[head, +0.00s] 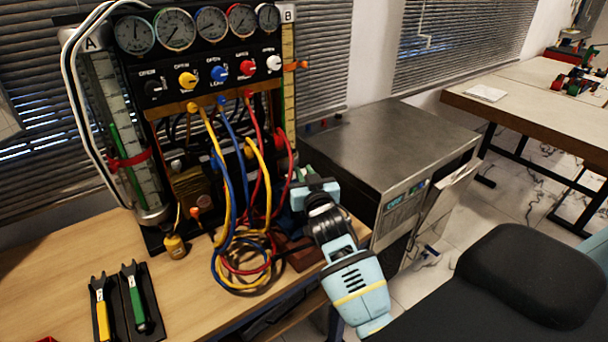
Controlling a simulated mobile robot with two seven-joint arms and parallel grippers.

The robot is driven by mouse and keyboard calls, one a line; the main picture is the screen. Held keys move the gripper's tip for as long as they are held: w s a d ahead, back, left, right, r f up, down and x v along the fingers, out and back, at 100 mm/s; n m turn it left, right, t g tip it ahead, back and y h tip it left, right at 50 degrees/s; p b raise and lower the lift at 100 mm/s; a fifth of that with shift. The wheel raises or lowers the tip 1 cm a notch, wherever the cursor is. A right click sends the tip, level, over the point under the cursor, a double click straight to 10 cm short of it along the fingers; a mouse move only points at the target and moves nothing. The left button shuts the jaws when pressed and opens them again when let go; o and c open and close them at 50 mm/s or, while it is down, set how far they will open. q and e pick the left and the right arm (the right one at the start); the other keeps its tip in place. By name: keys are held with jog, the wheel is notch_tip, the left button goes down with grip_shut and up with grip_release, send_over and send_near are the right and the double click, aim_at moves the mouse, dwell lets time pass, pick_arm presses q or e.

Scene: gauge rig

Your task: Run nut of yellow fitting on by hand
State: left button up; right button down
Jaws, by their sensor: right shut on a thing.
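The gauge rig carries a row of dials (211,25) over coloured knobs. A brass-coloured manifold bar (220,103) below them takes the hose ends. The yellow hose (226,215) runs up to a yellow fitting (192,107) at the left of the bar. Another yellow end (249,151) shows lower down, near a red round part. My right gripper (297,183) is low at the rig's right side, apart from the yellow fitting on the bar. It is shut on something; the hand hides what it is. My left gripper is not in view.
A yellow wrench (101,308) and a green wrench (134,297) lie on a dark holder at the bench's front left. Blue and red hoses coil below the rig. A metal cabinet (385,140) stands right of it.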

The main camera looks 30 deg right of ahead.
jog(key=shift+r+m+h, duration=0.1)
jog(key=shift+m+h, duration=0.3)
jog(key=shift+h, duration=0.2)
dwell(1.0)
jog(key=c, duration=1.4)
grip_release()
jog(key=shift+s, duration=0.1)
